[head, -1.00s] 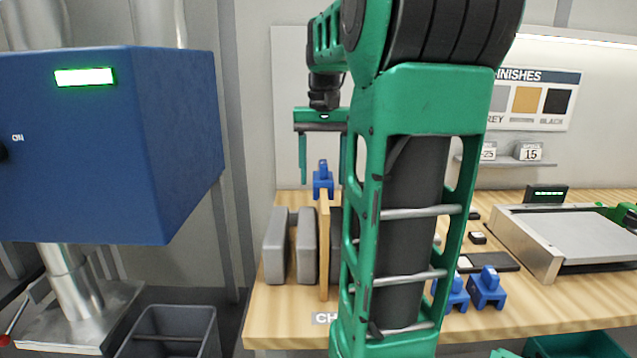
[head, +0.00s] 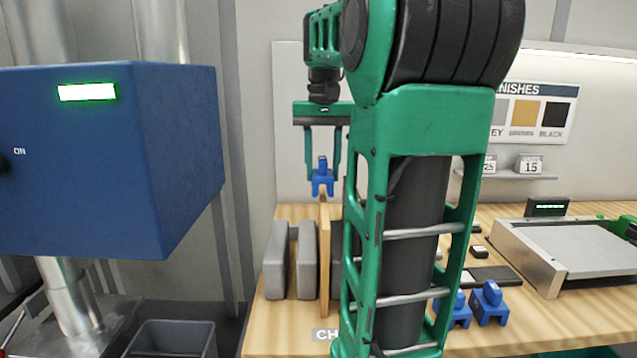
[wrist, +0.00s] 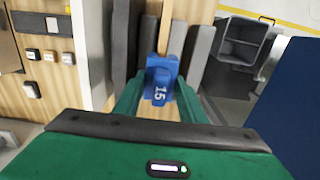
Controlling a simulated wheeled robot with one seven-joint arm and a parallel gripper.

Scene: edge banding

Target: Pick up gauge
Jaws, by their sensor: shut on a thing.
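The blue gauge (head: 322,183) is between the two green fingers of my gripper (head: 322,176), which is shut on it. In the wrist view the gauge (wrist: 158,92) shows the number 15 and sits between the fingertips. It is upright, over the top edge of a thin wooden board (head: 324,262) that stands on the bench. Whether its legs still touch the board I cannot tell.
Grey blocks (head: 276,260) flank the board on the wooden bench (head: 270,335). Two more blue gauges (head: 489,303) stand to the right, partly behind my arm. A blue machine (head: 110,165) is at left, above a grey bin (head: 172,338).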

